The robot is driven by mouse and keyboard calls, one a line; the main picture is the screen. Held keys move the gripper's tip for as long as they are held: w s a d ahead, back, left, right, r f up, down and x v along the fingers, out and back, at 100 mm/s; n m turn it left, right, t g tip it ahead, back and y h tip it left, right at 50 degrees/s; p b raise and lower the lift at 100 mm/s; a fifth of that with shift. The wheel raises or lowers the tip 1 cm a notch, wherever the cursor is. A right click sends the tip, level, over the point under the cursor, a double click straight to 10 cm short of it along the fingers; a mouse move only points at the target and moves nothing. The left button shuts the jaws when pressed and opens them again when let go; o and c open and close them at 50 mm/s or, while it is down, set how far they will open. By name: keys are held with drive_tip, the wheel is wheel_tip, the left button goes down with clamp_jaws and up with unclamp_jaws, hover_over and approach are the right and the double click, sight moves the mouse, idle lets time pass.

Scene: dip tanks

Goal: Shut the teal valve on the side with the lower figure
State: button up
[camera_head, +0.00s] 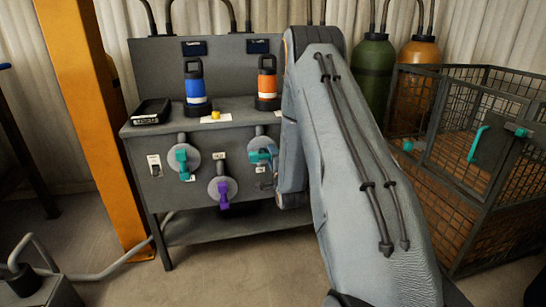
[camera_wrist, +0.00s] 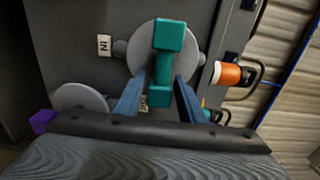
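The bench panel carries a left teal valve (camera_head: 182,160) with its handle upright and a right teal valve (camera_head: 259,155) with its handle lying roughly sideways. My arm reaches the right one and partly covers it. In the wrist view, the teal handle (camera_wrist: 161,72) stands in front of a round grey disc. My gripper (camera_wrist: 160,80) is open, with one blue finger on each side of the handle and small gaps visible. Two dark displays, left (camera_head: 194,48) and right (camera_head: 258,46), sit above the bench; their figures are too small to read.
A purple valve (camera_head: 222,191) sits between the teal valves, lower down; a purple handle (camera_wrist: 42,121) also shows in the wrist view. A blue bottle (camera_head: 195,88) and an orange bottle (camera_head: 267,82) stand on the bench. A wire cage (camera_head: 470,150) stands right, an orange post (camera_head: 90,110) left.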

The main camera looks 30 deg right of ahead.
drive_tip(key=v, duration=0.7)
drive_tip(key=shift+s, duration=0.2)
